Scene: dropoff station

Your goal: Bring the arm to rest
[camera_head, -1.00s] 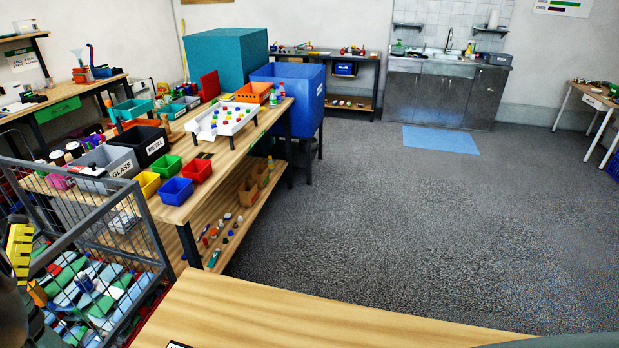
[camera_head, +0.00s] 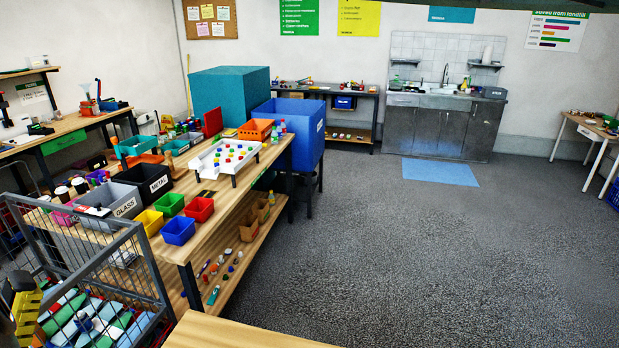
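My gripper is not in view, so I cannot see its fingers or whether it holds anything. A dark strip crosses the top right edge of the picture; I cannot tell what it is. At the lower left a yellow stepped piece (camera_head: 26,312) stands by the wire cage (camera_head: 100,275), partly cut off by the picture edge.
A wooden sorting bench (camera_head: 207,235) carries coloured bins and a white tray (camera_head: 226,176). A bare wooden top (camera_head: 235,332) is close at the bottom. A large blue bin (camera_head: 305,143) stands behind the bench. The grey floor (camera_head: 400,250) to the right is clear.

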